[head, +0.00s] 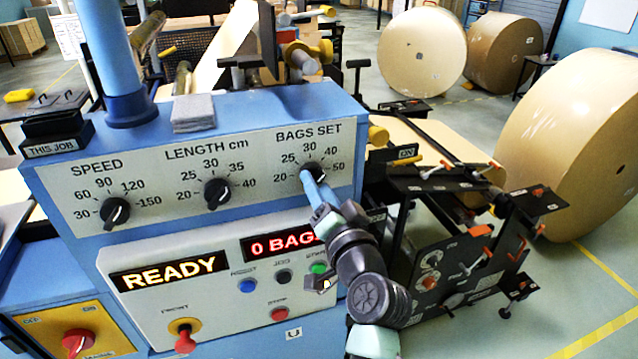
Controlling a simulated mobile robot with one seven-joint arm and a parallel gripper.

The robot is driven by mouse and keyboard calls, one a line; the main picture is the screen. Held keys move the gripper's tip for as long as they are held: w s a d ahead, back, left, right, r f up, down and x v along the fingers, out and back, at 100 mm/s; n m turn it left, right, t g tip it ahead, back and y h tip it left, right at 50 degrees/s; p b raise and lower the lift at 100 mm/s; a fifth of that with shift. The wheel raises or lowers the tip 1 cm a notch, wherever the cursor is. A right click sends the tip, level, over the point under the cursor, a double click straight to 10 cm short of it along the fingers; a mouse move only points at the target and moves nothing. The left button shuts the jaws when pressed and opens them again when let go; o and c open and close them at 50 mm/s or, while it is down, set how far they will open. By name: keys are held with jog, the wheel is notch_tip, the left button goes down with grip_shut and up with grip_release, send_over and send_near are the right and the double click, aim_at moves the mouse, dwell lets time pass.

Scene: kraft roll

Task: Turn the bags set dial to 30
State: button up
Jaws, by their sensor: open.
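The bags set dial (316,171) is a black round knob on the right of the white dial panel (258,206). Its scale reads 20, 25, 30, 40 and 50, with 30 at the top. My gripper (311,183) reaches up from the lower right, its light blue fingers at the lower left part of the knob. The jaws are open. The fingers cover part of the dial, and I cannot tell where its pointer stands or whether they touch it.
The speed dial (115,211) and length dial (217,193) sit to the left. Below, a sign reads READY (169,274), beside a bag counter (279,245) partly hidden by my arm. Blue, black, green and red buttons lie close to my arm. A black machine frame (455,250) stands right.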

jog(key=shift+a, duration=0.1)
grip_shut()
jog(key=shift+f+n+b, duration=0.15)
jog(key=shift+n+b, duration=0.15)
jog(key=shift+b, duration=0.4)
jog(key=n+b, duration=0.8)
jog(key=b, duration=0.3)
jog(key=shift+w, duration=0.1)
